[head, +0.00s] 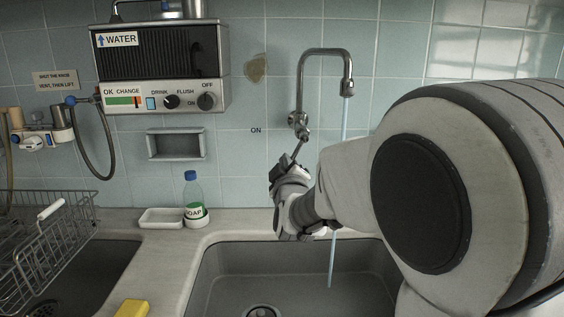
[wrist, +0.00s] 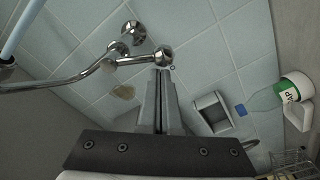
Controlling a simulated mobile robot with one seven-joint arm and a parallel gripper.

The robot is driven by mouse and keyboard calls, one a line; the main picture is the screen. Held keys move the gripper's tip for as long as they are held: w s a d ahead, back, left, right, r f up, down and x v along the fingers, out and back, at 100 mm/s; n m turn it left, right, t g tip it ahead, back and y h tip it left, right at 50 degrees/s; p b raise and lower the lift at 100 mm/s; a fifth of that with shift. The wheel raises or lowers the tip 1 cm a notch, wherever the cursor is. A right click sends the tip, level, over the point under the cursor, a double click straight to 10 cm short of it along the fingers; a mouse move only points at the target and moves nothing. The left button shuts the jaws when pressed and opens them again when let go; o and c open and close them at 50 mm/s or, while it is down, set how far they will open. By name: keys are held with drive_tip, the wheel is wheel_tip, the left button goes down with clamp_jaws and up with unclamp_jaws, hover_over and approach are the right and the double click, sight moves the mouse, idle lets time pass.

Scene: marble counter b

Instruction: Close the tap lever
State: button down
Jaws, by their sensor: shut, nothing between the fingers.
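The chrome tap (head: 302,82) is mounted on the tiled wall, with its curved spout over the right sink basin. A blue stream of water (head: 338,190) runs from the spout. The short tap lever (head: 298,146) points down and slightly left from the valve body. My gripper (head: 284,163) is just below the lever, its fingers shut and empty.
A soap bottle (head: 194,196) and a white dish (head: 161,218) stand on the counter left of the basin. A wire rack (head: 50,240) is far left. A water heater (head: 160,67) hangs on the wall. A yellow sponge (head: 131,308) lies in front.

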drive_tip(key=shift+d+f+n, duration=0.2)
drive_tip(key=shift+n, duration=0.2)
drive_tip(key=d+f+n, duration=0.1)
drive_tip(key=d+n, duration=0.1)
drive_tip(key=shift+f+n+b, duration=0.1)
drive_tip(key=shift+n+b, duration=0.2)
idle(0.4)
idle(0.5)
